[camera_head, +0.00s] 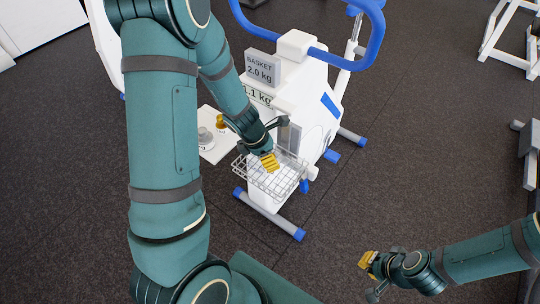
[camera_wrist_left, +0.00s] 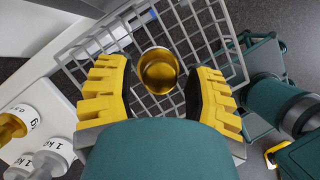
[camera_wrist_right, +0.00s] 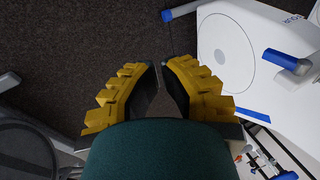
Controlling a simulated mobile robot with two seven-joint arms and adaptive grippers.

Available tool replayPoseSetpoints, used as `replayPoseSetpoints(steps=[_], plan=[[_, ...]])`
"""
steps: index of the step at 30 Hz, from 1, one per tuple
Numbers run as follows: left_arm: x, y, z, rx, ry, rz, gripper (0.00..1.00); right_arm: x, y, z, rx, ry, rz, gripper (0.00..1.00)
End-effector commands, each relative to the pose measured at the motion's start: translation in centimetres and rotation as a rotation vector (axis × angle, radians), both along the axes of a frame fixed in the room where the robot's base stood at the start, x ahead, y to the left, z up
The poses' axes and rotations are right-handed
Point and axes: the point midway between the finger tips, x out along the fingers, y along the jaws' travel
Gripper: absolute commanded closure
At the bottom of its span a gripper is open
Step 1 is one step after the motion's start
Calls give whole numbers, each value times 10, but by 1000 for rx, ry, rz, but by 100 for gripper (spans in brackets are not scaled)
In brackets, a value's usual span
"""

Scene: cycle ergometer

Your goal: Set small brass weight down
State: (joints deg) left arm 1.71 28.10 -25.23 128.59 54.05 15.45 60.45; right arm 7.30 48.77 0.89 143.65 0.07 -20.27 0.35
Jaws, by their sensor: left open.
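The small brass weight (camera_wrist_left: 158,72) is a round gold piece in the wire basket (camera_wrist_left: 190,25), seen from above in the left wrist view. It lies between the fingertips of my left gripper (camera_wrist_left: 158,80), which is open with space on both sides of it. The weight appears to rest on the basket's mesh. In the head view my left gripper (camera_head: 268,163) reaches down into the basket (camera_head: 285,184) and hides the weight. My right gripper (camera_head: 368,264) is empty, off to the right of the basket, with a narrow gap between its fingertips.
A white platform (camera_head: 215,150) beside the basket holds another brass weight (camera_head: 221,122) and grey weights (camera_wrist_left: 55,152). The white-and-blue ergometer (camera_head: 315,95) stands behind the basket, with signs reading "BASKET 2.0 kg" (camera_head: 262,68) and "1.1 kg" (camera_head: 257,94).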

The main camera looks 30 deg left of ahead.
Motion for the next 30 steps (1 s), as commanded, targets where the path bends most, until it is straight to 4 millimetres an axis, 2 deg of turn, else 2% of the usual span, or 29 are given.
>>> replayPoseSetpoints(steps=[1,9,15,21,30], plan=[[-1,2,12,1,-4,0,47,2,0,8,0,-3,-2,100],[-16,15,66,1,-3,1,47,12,-2,41,-6,-27,-21,100],[-25,23,96,0,-3,1,47,17,-3,59,-8,-39,-30,100],[-29,27,107,0,-1,1,47,18,-4,67,-7,-42,-32,100],[-30,28,108,0,0,1,47,18,-4,66,-7,-42,-32,100]])
